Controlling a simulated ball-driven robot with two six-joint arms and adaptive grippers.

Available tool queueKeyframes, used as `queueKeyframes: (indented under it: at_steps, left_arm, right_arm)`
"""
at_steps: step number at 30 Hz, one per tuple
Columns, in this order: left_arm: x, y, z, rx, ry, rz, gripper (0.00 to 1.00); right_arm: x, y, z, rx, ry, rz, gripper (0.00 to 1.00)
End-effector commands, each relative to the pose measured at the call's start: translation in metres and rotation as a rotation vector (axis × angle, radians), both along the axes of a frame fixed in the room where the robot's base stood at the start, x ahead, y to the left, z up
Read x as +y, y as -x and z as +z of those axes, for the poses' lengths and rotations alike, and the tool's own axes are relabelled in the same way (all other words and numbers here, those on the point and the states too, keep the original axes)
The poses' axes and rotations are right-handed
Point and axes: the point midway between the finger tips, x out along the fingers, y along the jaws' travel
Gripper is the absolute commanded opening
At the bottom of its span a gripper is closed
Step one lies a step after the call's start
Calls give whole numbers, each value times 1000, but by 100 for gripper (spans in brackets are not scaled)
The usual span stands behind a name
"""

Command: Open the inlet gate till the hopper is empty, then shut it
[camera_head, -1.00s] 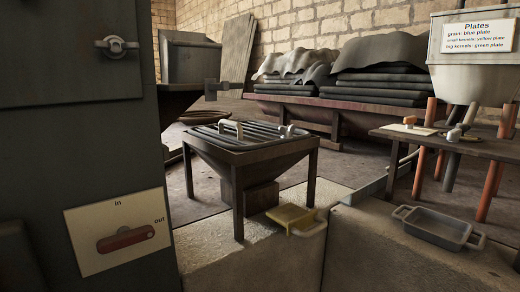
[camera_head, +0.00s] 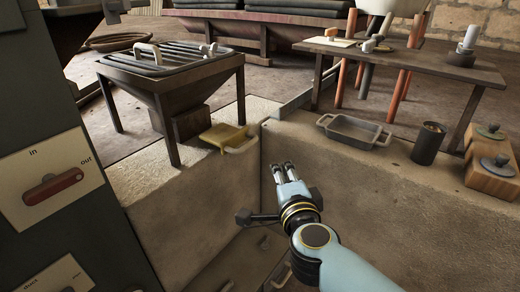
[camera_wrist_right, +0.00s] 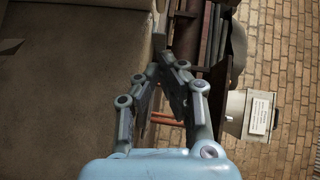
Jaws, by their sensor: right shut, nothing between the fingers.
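A dark hopper (camera_head: 80,22) is cut off at the top left of the head view, with a small grey plate (camera_head: 112,10) at its right side that may be a gate. A second hopper, on legs with a bar grate (camera_head: 170,62) on top, stands in front of it. I cannot tell from here whether either holds grain. A red lever (camera_head: 52,187) sits on a plate marked "in" and "out" at the left. My right gripper (camera_head: 284,172) is shut and empty, over the pit right of the legged hopper; its fingers show in the wrist view (camera_wrist_right: 172,82). My left gripper is out of view.
A yellow tray (camera_head: 222,135) and a grey pan (camera_head: 352,130) sit on the pit ledge.

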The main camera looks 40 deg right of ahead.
Motion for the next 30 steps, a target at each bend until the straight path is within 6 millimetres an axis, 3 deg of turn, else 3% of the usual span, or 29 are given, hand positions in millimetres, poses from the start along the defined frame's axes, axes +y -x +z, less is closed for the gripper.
queueKeyframes:
  at_steps: [5,16,23,30]
  left_arm:
    - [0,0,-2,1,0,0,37]
    - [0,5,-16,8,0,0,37]
    - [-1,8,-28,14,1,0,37]
    - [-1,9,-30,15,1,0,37]
  right_arm:
    - [-9,-19,-3,1,3,3,0]
    - [-43,-88,-17,3,6,4,0]
    - [-32,-117,-24,5,2,3,0]
    - [-29,-125,-23,6,4,3,0]
